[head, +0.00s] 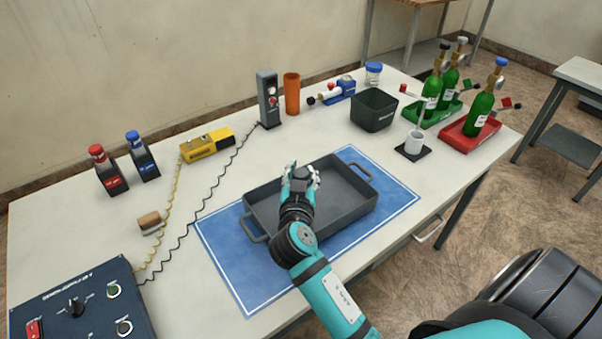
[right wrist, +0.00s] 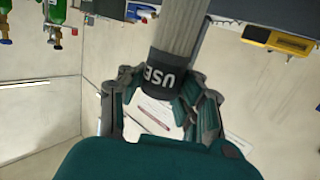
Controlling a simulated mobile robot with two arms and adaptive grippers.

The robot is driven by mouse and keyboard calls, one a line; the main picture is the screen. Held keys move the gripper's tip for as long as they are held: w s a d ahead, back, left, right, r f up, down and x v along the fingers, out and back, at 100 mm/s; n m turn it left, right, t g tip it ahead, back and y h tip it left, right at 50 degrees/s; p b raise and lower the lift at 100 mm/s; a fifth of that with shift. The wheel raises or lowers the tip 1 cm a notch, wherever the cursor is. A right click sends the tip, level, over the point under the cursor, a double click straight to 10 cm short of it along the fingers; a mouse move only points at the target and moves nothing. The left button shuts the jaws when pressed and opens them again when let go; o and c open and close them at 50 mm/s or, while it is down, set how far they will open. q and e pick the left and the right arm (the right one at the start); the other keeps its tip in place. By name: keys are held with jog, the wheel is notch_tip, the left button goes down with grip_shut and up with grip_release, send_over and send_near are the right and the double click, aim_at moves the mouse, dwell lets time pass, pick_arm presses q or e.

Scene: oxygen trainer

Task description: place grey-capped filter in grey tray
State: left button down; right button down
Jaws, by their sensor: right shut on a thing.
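The grey tray (head: 262,208) is a dark rectangular pan with two end handles, lying on a blue mat (head: 225,250). My right gripper (head: 300,178) is over the tray's left half in the head view. In the right wrist view my right gripper (right wrist: 163,85) is shut on the grey-capped filter (right wrist: 181,38), a ribbed grey cylinder with a dark grey cap lettered "USE". In the head view the hand hides most of the filter, and its height above the tray floor is hard to tell. My left gripper is not in view.
Behind the tray stand a grey meter box (head: 268,98), an orange cylinder (head: 292,94) and a dark bin (head: 374,111). A white cup (head: 414,141) and green bottles (head: 482,108) stand right. A yellow device (head: 207,146) with coiled cables and a control panel (head: 80,305) are left.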

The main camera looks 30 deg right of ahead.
jog(key=shift+f, duration=0.2)
jog(key=c, duration=1)
grip_release()
jog(key=shift+r, duration=0.1)
jog(key=shift+o, duration=0.2)
